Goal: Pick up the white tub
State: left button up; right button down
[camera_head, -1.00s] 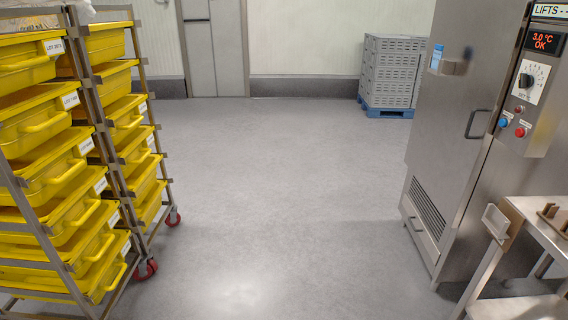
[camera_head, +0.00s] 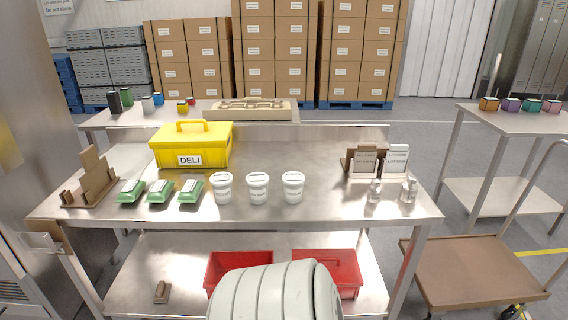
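Three white tubs stand upright in a row on the steel table (camera_head: 330,200): a left tub (camera_head: 222,188), a middle tub (camera_head: 258,188) and a right tub (camera_head: 293,187). Neither of my grippers is in view. A pale ribbed part at the bottom centre seems to be mine and hides some of the lower shelf.
Left of the tubs lie green packs (camera_head: 189,191); behind stands a yellow DELI box (camera_head: 191,146). Card holders (camera_head: 379,163) and small bottles (camera_head: 375,191) stand to the right. Red bins (camera_head: 238,265) sit on the lower shelf. A brown cart (camera_head: 472,270) stands at right.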

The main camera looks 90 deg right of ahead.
aim_at(293, 181)
jog(key=z, duration=2.8)
